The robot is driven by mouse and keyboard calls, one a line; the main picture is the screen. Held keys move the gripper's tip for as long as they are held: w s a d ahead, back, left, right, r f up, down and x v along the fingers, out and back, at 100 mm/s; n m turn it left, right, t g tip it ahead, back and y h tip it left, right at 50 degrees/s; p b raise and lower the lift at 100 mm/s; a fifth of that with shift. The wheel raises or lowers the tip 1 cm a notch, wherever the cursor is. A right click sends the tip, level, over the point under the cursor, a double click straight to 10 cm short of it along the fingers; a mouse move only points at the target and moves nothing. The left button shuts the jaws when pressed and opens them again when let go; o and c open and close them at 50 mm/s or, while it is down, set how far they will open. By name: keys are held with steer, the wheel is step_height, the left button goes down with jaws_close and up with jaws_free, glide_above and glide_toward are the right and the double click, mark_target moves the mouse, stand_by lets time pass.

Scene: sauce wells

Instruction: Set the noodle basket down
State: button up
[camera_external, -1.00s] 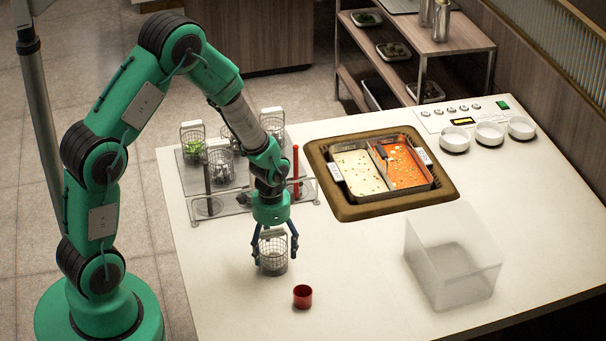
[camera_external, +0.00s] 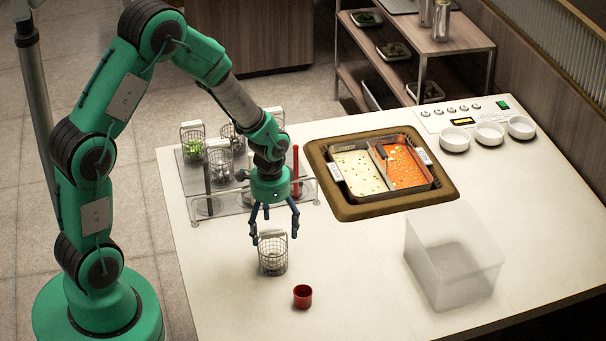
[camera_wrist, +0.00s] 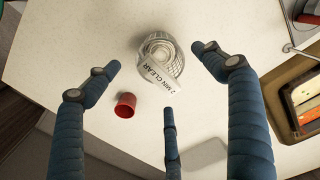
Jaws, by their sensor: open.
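The noodle basket (camera_external: 273,258) is a wire mesh cylinder with a pale label. It stands upright on the white counter, left of the small red cup. My gripper (camera_external: 274,224) is open above the basket, its blue fingers spread and apart from it. In the wrist view the basket (camera_wrist: 172,58) shows from above with a label reading "2 MIN CLEAR". What the basket holds is hard to make out.
A red cup (camera_external: 302,296) stands close to the basket. A clear bin (camera_external: 455,265) is at the right. A two-part pot (camera_external: 385,165) with pale and orange broth is set into the counter. A rack (camera_external: 235,202) with several baskets stands behind. The front left counter is clear.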

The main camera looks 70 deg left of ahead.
steer(key=shift+r+p, duration=0.4)
steer(key=shift+r, duration=2)
steer(key=shift+d+r, duration=0.15)
steer(key=shift+r, duration=0.15)
steer(key=s+d+r+t, duration=0.1)
steer(key=s+d+r, duration=0.1)
steer(key=d+r, duration=0.7)
steer(key=s+d+r+t, duration=0.2)
steer(key=d+r, duration=0.3)
steer(key=r, duration=0.8)
steer(key=s+d+r+t, duration=0.1)
steer(key=s+d+r, duration=0.4)
steer(key=s, duration=0.2)
steer(key=s+d+r+t, duration=0.1)
steer(key=s+d+r, duration=0.3)
steer(key=s, duration=0.3)
steer(key=shift+d+r+t, duration=0.3)
steer(key=shift+d+r, duration=0.05)
steer(key=shift+r, duration=0.5)
